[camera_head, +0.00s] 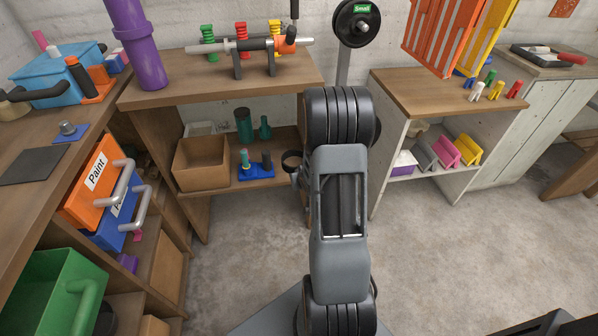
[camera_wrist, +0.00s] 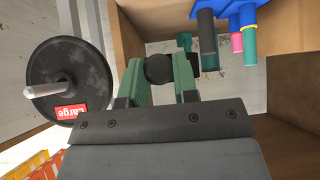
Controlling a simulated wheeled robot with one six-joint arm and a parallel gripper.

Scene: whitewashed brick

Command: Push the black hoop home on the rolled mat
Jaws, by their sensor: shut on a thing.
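The black hoop (camera_head: 291,160) shows in the head view as a small dark ring just left of my arm, in front of the low shelf. In the wrist view a dark rounded piece of it (camera_wrist: 158,68) sits between the green fingers of my gripper (camera_wrist: 160,84), which is shut on it. My arm hides most of the gripper in the head view. A purple roll (camera_head: 143,60), which looks like the rolled mat, stands nearly upright at the upper left, with a raised band round it. The hoop is well apart from this roll, lower and to the right.
Below are a cardboard box (camera_head: 202,165) and a blue peg stand (camera_head: 256,171). A Large weight plate (camera_wrist: 70,82) is left of the gripper in the wrist view. The floor right of my arm is clear.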

